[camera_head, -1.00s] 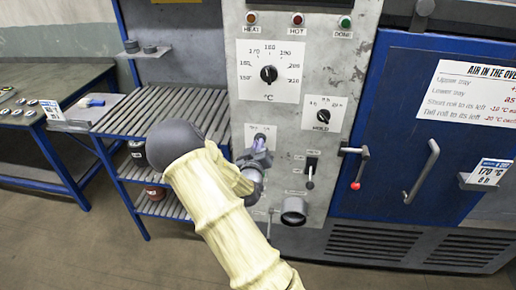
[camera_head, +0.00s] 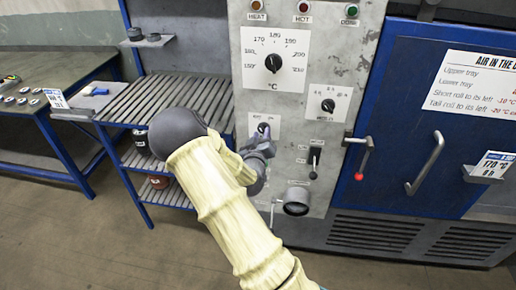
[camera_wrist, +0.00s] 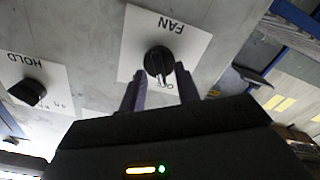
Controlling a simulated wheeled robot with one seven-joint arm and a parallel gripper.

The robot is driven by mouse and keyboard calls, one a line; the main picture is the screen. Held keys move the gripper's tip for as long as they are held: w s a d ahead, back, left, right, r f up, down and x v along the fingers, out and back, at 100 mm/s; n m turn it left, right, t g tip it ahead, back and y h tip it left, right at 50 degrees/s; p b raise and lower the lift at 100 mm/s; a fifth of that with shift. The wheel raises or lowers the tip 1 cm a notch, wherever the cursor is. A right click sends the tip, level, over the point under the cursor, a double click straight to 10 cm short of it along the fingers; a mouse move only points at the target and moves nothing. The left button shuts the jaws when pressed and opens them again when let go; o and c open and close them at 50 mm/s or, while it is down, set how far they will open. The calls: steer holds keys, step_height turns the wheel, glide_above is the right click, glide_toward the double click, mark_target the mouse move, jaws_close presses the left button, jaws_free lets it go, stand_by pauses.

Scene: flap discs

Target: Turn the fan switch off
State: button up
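The fan switch is a black round knob (camera_wrist: 159,62) on a white plate marked FAN (camera_wrist: 140,35), upside down in the wrist view. Its pale pointer line points down in that picture, beside a partly hidden label that seems to begin with "O". My gripper (camera_wrist: 161,76) is open, with one finger on each side of the knob's lower part; I cannot tell whether they touch it. In the head view my gripper (camera_head: 263,140) is at the panel and hides much of the fan plate (camera_head: 254,121).
The HOLD knob (camera_wrist: 28,92) is beside the fan plate; in the head view it is above right (camera_head: 328,105). A temperature dial (camera_head: 273,63) is higher up. A lever switch (camera_head: 315,158) and a red-tipped door handle (camera_head: 365,155) are right of my gripper. A slatted rack (camera_head: 150,98) is left.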

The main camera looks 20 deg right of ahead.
steer(key=p+v, duration=0.1)
steer(key=v, duration=1)
steer(key=shift+a+r, duration=0.3)
steer(key=shift+a, duration=0.05)
steer(key=shift+s+a+p, duration=0.1)
steer(key=shift+p, duration=0.5)
steer(key=p, duration=0.2)
steer(key=shift+s+a+p, duration=0.2)
steer(key=shift+a+p, duration=0.05)
steer(key=shift+p, duration=0.15)
steer(key=shift+s+p, duration=0.2)
steer(key=shift+p, duration=0.65)
steer(key=p+v, duration=0.2)
steer(key=v, duration=0.1)
steer(key=p+v, duration=0.1)
steer(key=shift+s+f, duration=0.3)
steer(key=shift+s, duration=0.05)
